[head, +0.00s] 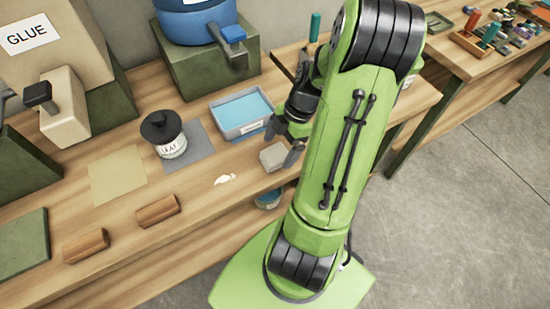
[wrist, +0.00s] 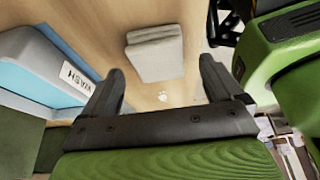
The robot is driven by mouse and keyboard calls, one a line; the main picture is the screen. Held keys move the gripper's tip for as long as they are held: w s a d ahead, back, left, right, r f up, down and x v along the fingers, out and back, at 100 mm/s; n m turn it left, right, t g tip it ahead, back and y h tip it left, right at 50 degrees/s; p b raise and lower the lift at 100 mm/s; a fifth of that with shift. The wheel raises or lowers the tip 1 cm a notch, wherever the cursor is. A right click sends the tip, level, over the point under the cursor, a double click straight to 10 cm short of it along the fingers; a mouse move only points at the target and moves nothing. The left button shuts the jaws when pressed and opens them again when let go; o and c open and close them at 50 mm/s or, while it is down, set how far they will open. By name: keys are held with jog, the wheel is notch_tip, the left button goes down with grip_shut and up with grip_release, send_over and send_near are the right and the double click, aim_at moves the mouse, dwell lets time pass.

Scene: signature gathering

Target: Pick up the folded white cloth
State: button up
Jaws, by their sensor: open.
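The folded white cloth (head: 273,156) lies on the wooden bench, just right of and in front of the tray of blue liquid in the head view. It looks light grey, square and stacked in layers. In the wrist view the cloth (wrist: 155,54) is beyond my fingertips, roughly centred between them. My gripper (wrist: 160,77) is open and empty, its two dark fingers apart. In the head view my gripper (head: 284,142) hangs close beside the cloth. My green arm hides part of the bench to the right.
The tray (head: 242,132) labelled WASH (wrist: 80,76) stands close by. A jar with a black lid (head: 166,138) sits on a grey mat (head: 205,150). A small white scrap (head: 225,180) and two brown blocks (head: 158,210) lie further left. The bench's front edge is near the cloth.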

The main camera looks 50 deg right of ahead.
aim_at(275, 158)
jog(key=x, duration=0.2)
jog(key=shift+f, duration=0.3)
jog(key=c, duration=1.2)
